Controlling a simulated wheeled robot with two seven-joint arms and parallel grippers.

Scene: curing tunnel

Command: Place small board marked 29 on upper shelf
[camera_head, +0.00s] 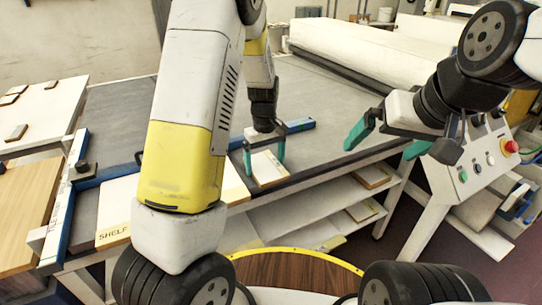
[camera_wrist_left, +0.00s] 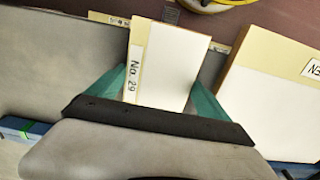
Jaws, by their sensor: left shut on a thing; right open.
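The small board marked No. 29 (camera_wrist_left: 165,70), white-faced with a tan edge, is between the teal fingers of my left gripper (camera_wrist_left: 158,92), which is shut on it. In the head view, my left gripper (camera_head: 264,158) holds the board (camera_head: 268,170) at the front edge of the grey table. I cannot tell whether it touches the tabletop. White shelves lie under the table, an upper one (camera_head: 290,217) and a lower one (camera_head: 300,238). My right gripper (camera_head: 388,140) is open and empty, right of the table.
Small boards lie on the under-table shelves (camera_head: 371,176). A control panel (camera_head: 480,160) stands at right.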

